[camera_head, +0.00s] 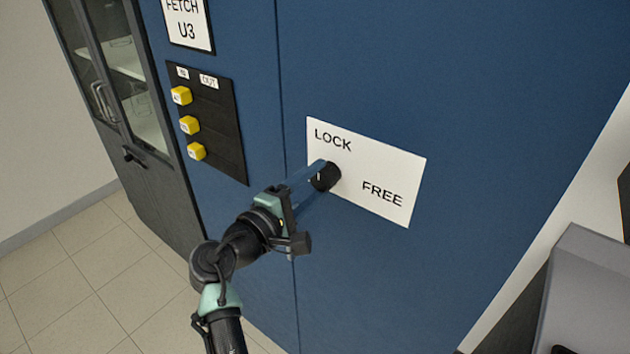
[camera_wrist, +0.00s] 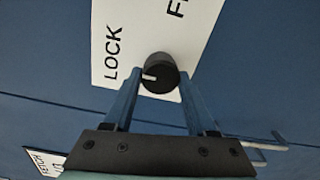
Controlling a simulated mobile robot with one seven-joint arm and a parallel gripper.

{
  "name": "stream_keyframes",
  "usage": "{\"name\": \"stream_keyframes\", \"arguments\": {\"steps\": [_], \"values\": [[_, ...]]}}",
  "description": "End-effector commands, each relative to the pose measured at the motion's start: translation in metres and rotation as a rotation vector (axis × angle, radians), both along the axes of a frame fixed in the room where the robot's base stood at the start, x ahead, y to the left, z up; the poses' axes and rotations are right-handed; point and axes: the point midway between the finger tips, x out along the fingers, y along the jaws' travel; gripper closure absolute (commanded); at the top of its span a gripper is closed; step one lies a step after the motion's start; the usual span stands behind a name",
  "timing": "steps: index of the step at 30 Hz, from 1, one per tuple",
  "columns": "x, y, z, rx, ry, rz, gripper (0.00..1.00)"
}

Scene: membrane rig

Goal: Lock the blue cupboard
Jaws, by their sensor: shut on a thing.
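The blue cupboard (camera_head: 480,90) fills most of the head view. A white plate (camera_head: 377,168) on its door reads LOCK at the upper left and FREE at the lower right. A round black knob (camera_head: 328,177) sits at the plate's left edge. In the wrist view the knob (camera_wrist: 158,70) has a white mark pointing left, towards the LOCK side and away from FREE. My gripper (camera_head: 318,178) is shut on the knob, its blue fingers on either side of it. In the wrist view the fingers (camera_wrist: 157,86) partly cover the plate's lower edge.
A black panel (camera_head: 215,125) with yellow buttons and a sign reading FETCH U3 (camera_head: 188,22) are left of the plate. A dark glass-door cabinet (camera_head: 125,80) stands at the far left. A grey box-like object (camera_head: 590,285) is at the lower right. Tiled floor (camera_head: 90,275) shows lower left.

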Motion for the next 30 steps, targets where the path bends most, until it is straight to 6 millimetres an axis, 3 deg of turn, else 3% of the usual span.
{"name": "stream_keyframes", "arguments": {"steps": [6,7,11,23,30], "values": [[0.000,0.000,0.000,-0.003,0.002,0.000,0.99],[0.000,0.000,0.000,-0.003,0.002,0.000,0.38],[0.000,0.000,0.000,-0.002,0.002,0.000,0.15],[-0.005,0.004,-0.001,-0.001,0.000,0.001,0.13],[-0.039,0.030,-0.003,0.001,-0.001,0.005,0.13]]}}
